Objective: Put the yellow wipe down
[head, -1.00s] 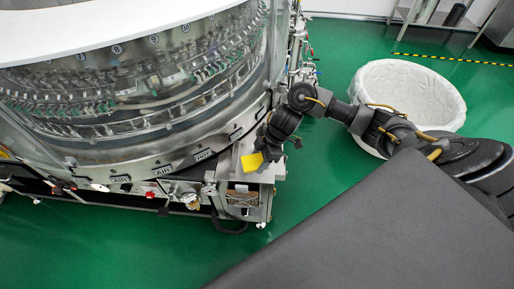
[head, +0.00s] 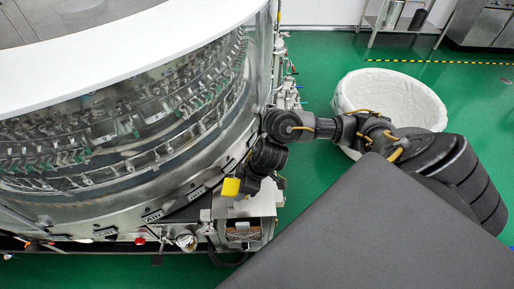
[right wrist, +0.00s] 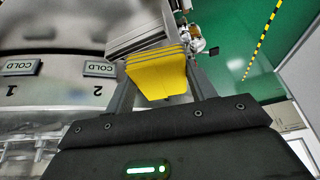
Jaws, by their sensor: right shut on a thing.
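The yellow wipe (head: 231,187) is a small folded cloth at the end of my right arm, in front of the washer's lower right side. In the right wrist view the wipe (right wrist: 156,76) shows stacked folds between the two fingers. My right gripper (head: 240,184) is shut on it. The wipe appears above or near a metal ledge (head: 258,203) on the washer's corner; I cannot tell whether it touches. My left gripper is not in view.
The round washer (head: 130,190) fills the left side. A white-lined round bin (head: 425,100) stands on the green floor (head: 330,70) behind my right arm. The right wrist view shows COLD labels (right wrist: 20,67) on the washer. A metal rack (head: 405,15) stands at the back.

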